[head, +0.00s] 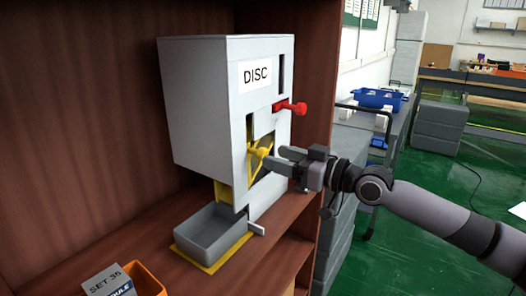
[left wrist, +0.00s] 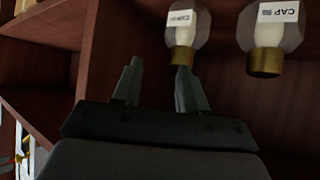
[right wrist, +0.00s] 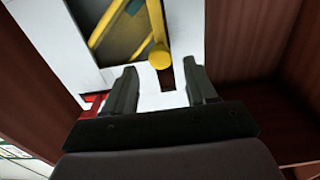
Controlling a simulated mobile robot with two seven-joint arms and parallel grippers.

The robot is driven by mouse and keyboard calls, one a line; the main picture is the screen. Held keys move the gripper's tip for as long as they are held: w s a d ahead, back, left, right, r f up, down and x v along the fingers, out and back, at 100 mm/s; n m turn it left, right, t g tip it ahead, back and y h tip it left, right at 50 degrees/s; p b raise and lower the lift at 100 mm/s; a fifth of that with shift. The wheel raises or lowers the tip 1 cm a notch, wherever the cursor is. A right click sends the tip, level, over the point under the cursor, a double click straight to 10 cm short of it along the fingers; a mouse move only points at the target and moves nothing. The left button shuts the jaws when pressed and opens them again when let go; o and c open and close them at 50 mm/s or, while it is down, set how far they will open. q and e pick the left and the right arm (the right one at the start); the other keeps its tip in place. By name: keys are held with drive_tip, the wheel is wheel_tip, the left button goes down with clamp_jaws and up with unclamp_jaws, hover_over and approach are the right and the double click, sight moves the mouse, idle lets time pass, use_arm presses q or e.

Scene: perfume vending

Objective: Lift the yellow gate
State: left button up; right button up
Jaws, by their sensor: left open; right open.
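The yellow gate (head: 257,168) is set in the front of the pale grey DISC dispenser, and its round knob (head: 262,150) sticks out. My right gripper (head: 273,158) is open at the knob. In the right wrist view the yellow knob (right wrist: 160,58) shows just beyond the gap between the open fingers (right wrist: 162,78), with nothing gripped. Whether a finger touches it I cannot tell. My left gripper (left wrist: 158,70) is open and empty in the left wrist view, below clear bottles with gold collars and CAP labels. It is not in the head view.
The DISC dispenser (head: 205,110) stands on a brown wooden shelf. A red knob (head: 291,107) sticks out above the yellow one. A grey tray (head: 212,236) sits below on a yellow base. An orange bin (head: 148,277) is at the front left. CAP bottles (left wrist: 265,40) hang near my left gripper.

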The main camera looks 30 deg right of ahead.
sight(263, 153)
drive_tip(key=shift+p+x, duration=0.7)
drive_tip(key=shift+x, duration=1.85)
clamp_jaws()
